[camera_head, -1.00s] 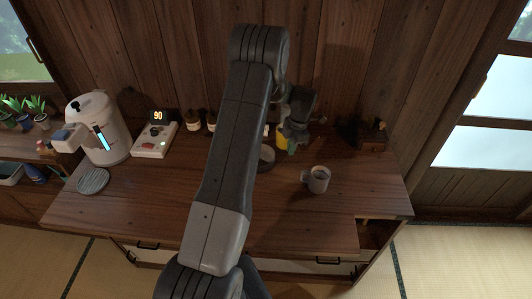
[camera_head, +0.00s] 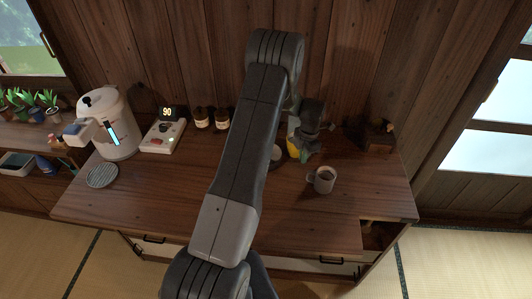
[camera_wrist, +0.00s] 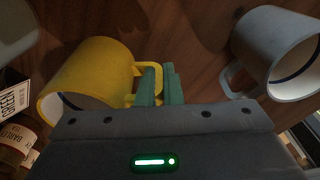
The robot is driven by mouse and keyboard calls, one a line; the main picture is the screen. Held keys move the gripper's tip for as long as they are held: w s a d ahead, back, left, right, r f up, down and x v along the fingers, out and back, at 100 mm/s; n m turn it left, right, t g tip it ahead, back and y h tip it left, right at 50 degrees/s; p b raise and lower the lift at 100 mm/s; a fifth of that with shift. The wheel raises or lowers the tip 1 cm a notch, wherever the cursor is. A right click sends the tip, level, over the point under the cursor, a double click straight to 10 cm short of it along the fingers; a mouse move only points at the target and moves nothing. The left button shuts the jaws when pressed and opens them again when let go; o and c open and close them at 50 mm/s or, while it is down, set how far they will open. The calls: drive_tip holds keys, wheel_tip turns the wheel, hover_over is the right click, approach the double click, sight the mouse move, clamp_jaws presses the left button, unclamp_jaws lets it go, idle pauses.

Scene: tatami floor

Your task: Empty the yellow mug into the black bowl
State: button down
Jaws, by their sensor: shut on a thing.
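The yellow mug (camera_head: 293,148) is near the back of the wooden counter, partly hidden by my gripper (camera_head: 303,143). In the wrist view the yellow mug (camera_wrist: 92,72) fills the left side, its pale inside partly visible at the lower left. My gripper's green fingers (camera_wrist: 161,86) are shut on its handle. I cannot tell whether the mug touches the counter or what it holds. A dark greyish round thing (camera_head: 275,155), possibly the black bowl, shows just left of the mug, mostly hidden behind my arm.
A grey mug (camera_head: 322,180) with dark contents stands right of the yellow mug, close to my gripper. The front counter is clear.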

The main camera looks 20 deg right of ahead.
drive_tip(key=shift+a+r+h, duration=0.25)
drive_tip(key=shift+a+h, duration=0.25)
drive_tip(key=shift+h, duration=0.25)
drive_tip(key=shift+a+r+h, duration=0.2)
drive_tip(key=shift+a+h, duration=0.25)
drive_tip(key=shift+h, duration=0.3)
drive_tip(key=shift+a+r+h, duration=0.45)
drive_tip(key=shift+r+h, duration=0.3)
drive_tip(key=shift+r, duration=0.05)
drive_tip(key=shift+a+r+h, duration=0.4)
drive_tip(key=shift+r+h, duration=0.4)
drive_tip(key=shift+a+r+h, duration=0.45)
drive_tip(key=shift+r+h, duration=0.3)
drive_tip(key=shift+r, duration=0.05)
drive_tip(key=shift+a+r+h, duration=0.1)
drive_tip(key=shift+h, duration=0.2)
drive_tip(key=shift+f+h+b, duration=0.4)
drive_tip(key=shift+h+b, duration=0.4)
drive_tip(key=shift+b, duration=1.9)
drive_tip(key=shift+r+h+b, duration=0.4)
drive_tip(key=shift+h+b, duration=0.5)
drive_tip(key=shift+b, duration=0.4)
drive_tip(key=shift+a+f+h+b, duration=0.2)
drive_tip(key=shift+f+h+b, duration=0.25)
drive_tip(key=shift+h+b, duration=0.9)
drive_tip(key=shift+a+r+h+b, duration=0.35)
drive_tip(key=shift+a+b, duration=0.5)
drive_tip(key=shift+b, duration=1.6)
